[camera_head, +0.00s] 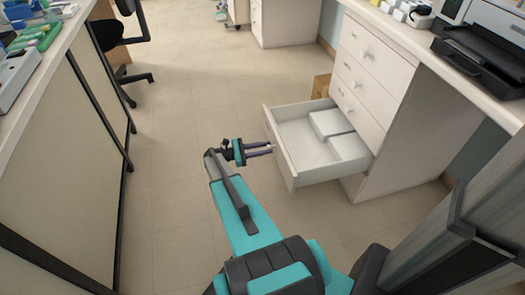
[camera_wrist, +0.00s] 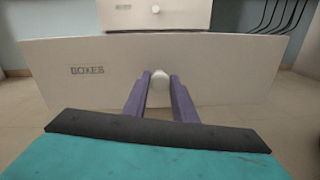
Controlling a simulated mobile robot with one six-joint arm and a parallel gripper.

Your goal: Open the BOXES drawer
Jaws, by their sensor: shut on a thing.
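The BOXES drawer (camera_head: 312,160) is the bottom drawer of a white cabinet and stands pulled far out over the floor. White boxes (camera_head: 331,123) lie inside it, toward the back and right. In the wrist view the drawer front (camera_wrist: 230,75) fills the middle, with the label BOXES at its left. My gripper (camera_head: 271,148) is at the drawer front from the left. Its two purple fingers are shut on the round white knob (camera_wrist: 159,80), which shows between the fingertips.
The white cabinet (camera_head: 389,95) has several closed drawers above the open one. A cardboard box (camera_head: 321,86) stands on the floor behind the drawer. A printer (camera_head: 483,60) is on the counter at right. An office chair (camera_head: 122,45) stands at upper left. The floor (camera_head: 180,120) left of my gripper is clear.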

